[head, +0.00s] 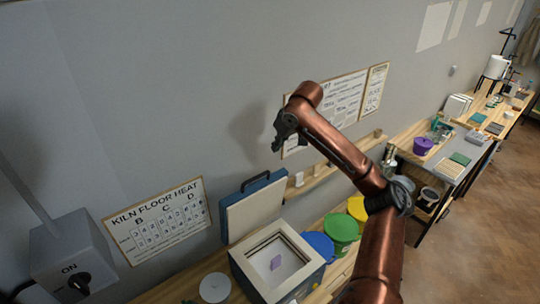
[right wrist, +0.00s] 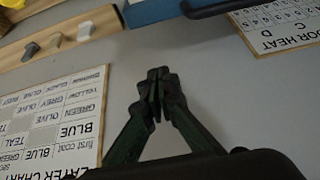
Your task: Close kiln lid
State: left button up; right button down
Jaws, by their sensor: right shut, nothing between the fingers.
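The kiln (head: 242,272) is a blue box with a pale rim at the bottom middle of the head view. Its lid (head: 253,209) stands raised at the back against the wall, pale inside, with a dark handle (head: 257,180) on its upper edge.
Blue, green and yellow tubs (head: 341,228) stand right of the kiln. A wall shelf (head: 330,173) and charts (head: 340,103) are behind my right arm. A switch box (head: 72,257) is at left, by a kiln floor heat sign (head: 158,220). A white disc (head: 215,288) lies left of the kiln.

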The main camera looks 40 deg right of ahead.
notch_tip(320, 180, down, 9)
jog(key=p, duration=0.4)
jog(key=shift+w+d+r, duration=0.15)
jog(key=shift+r, duration=0.05)
jog(key=shift+f+p, duration=0.15)
jog(key=shift+p, duration=0.2)
pick_arm(q)
jog(key=r, duration=0.1)
jog(key=s+r, duration=0.1)
jog(key=r, duration=0.2)
jog(key=shift+s+a+r, duration=0.1)
jog(key=shift+s+r, duration=0.15)
jog(key=shift+r, duration=0.15)
pick_arm(e)
jog(key=shift+s, duration=0.25)
